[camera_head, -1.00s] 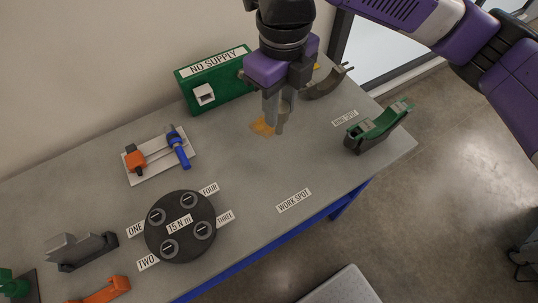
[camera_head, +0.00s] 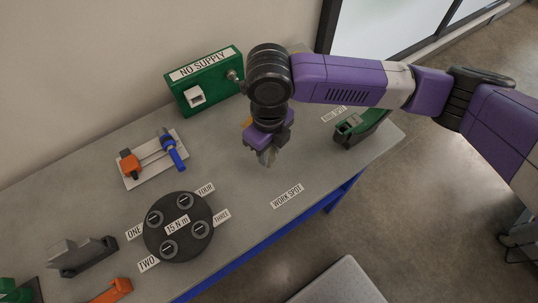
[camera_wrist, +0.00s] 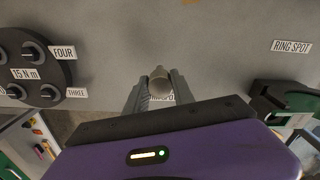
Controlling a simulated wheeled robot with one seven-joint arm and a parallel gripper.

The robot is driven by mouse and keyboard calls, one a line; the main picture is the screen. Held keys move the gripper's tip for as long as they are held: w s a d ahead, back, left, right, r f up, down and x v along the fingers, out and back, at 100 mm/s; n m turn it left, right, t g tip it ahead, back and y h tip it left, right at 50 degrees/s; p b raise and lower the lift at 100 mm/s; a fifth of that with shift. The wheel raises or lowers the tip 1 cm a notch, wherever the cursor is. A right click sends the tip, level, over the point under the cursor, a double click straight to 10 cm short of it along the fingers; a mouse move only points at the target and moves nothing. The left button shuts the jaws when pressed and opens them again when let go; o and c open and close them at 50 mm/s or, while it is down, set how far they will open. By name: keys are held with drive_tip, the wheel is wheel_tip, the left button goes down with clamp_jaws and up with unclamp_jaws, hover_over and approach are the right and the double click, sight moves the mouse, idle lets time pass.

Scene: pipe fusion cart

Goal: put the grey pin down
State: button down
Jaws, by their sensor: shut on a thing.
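My gripper (camera_head: 267,158) is above the bench, between the green box and the label WORK SPOT (camera_head: 287,195). In the wrist view my gripper (camera_wrist: 157,80) is shut on the grey pin (camera_wrist: 160,84), whose rounded end shows between the two fingers. The pin covers part of the WORK SPOT label in that view. In the head view the pin cannot be clearly told apart from the fingers. How far the pin is from the bench top cannot be told.
A green box (camera_head: 205,80) marked NO SUPPLY stands at the back. A round dark dial plate (camera_head: 178,226) and a white board (camera_head: 155,159) with orange and blue parts lie left. A green clamp (camera_head: 360,128) stands right. Bench around WORK SPOT is clear.

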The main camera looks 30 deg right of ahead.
drive_tip(key=shift+f, duration=1.65)
drive_tip(key=shift+f, duration=0.2)
drive_tip(key=c, duration=1.1)
unclamp_jaws()
drive_tip(key=shift+r, duration=0.15)
wheel_tip(320, 180, up, 12)
drive_tip(key=shift+r+b, duration=0.1)
drive_tip(key=shift+b, duration=0.85)
